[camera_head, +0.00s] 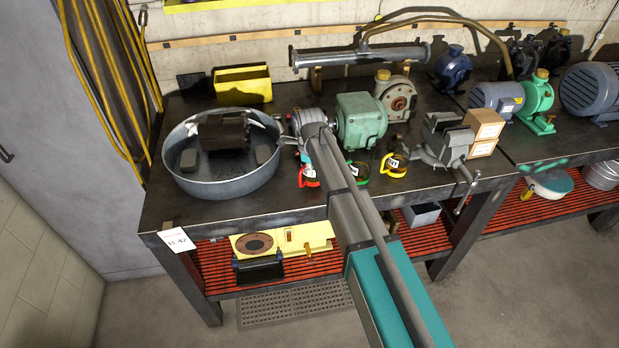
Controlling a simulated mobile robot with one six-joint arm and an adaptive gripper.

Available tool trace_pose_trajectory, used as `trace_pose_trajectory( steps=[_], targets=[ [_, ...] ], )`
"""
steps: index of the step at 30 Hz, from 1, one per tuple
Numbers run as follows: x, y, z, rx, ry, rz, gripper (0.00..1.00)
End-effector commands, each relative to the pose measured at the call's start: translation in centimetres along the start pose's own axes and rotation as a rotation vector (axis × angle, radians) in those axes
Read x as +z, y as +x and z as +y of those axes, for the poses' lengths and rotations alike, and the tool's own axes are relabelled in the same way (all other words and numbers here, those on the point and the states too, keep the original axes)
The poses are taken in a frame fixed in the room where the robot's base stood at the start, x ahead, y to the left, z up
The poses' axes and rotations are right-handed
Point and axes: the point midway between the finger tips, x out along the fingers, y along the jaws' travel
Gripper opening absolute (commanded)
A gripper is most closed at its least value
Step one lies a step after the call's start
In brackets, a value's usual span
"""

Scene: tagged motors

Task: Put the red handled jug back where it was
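A small item with a red rim or handle and a white label (309,175) sits on the dark workbench (240,208), just left of my arm and right of the grey metal basin (225,188). It looks like the red handled jug, but it is small and partly covered by my arm. Similar items with a green handle (360,173) and a yellow handle (394,165) stand to its right. My gripper (286,138) is at the basin's right rim, behind the red item. Its fingers are too small and cluttered to tell whether they are open or hold anything.
The basin holds a dark motor (223,133) and grey blocks. A green motor (361,119), a vise (443,140) and cardboard boxes (485,130) stand right of my arm. A yellow bin (243,84) is behind. The front-left bench edge, with a paper tag (177,240), is mostly clear.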

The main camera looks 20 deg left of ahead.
Motion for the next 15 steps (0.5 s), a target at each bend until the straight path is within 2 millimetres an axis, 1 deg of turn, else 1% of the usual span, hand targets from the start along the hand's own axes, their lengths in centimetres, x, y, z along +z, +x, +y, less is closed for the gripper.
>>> trace_pose_trajectory(
  steps=[1,6,15],
  targets=[
    [0.0,0.9,0.0,0.000,0.000,0.000,0.00],
    [0.0,1.8,0.1,0.000,0.000,0.000,0.00],
    [0.0,1.9,0.1,0.000,0.000,0.000,0.00]
  ],
)
